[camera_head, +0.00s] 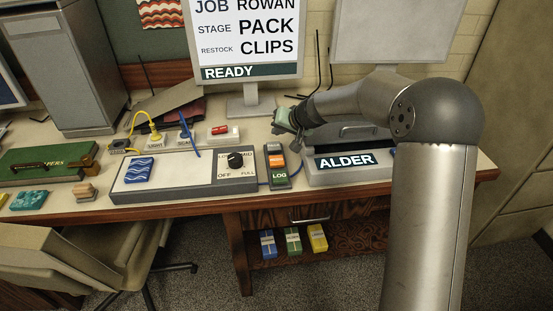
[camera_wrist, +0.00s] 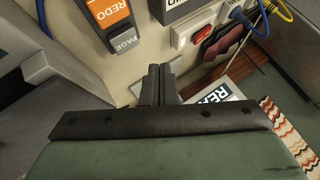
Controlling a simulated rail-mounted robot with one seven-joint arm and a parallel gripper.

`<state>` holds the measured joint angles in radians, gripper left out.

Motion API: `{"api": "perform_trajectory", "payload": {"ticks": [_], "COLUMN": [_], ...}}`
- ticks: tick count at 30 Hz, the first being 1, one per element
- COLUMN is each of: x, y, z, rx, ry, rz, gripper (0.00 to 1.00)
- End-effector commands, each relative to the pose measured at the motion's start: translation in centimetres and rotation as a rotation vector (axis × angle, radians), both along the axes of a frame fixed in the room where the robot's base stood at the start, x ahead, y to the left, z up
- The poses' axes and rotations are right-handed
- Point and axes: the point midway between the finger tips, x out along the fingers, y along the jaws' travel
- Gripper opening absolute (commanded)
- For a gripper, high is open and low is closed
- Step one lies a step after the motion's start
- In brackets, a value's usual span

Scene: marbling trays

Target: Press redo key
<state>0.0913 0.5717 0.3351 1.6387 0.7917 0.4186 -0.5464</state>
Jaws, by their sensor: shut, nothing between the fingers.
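My gripper (camera_head: 279,129) is shut and empty, above and behind the key block in the head view. Its closed fingers (camera_wrist: 159,76) point past the PAGE key, apart from the keys.
A dial panel (camera_head: 200,183) stands left of the key block and the ALDER device (camera_head: 346,164) right of it. A switch strip (camera_head: 205,139) with plugs and cables lies behind. The monitor (camera_head: 247,72) reads READY. Wooden desk edge (camera_head: 200,205) runs in front.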

Motion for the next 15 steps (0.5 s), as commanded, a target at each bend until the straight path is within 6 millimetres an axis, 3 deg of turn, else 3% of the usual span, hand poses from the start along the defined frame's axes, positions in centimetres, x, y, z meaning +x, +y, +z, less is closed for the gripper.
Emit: {"api": "perform_trajectory", "payload": {"ticks": [8,15], "x": [0.0,0.0], "y": [0.0,0.0], "z": [-2.4,-6.0], "rx": [0.000,0.000], "ry": [0.002,0.003], "rz": [-0.001,-0.001], "gripper": [0.00,0.00]}}
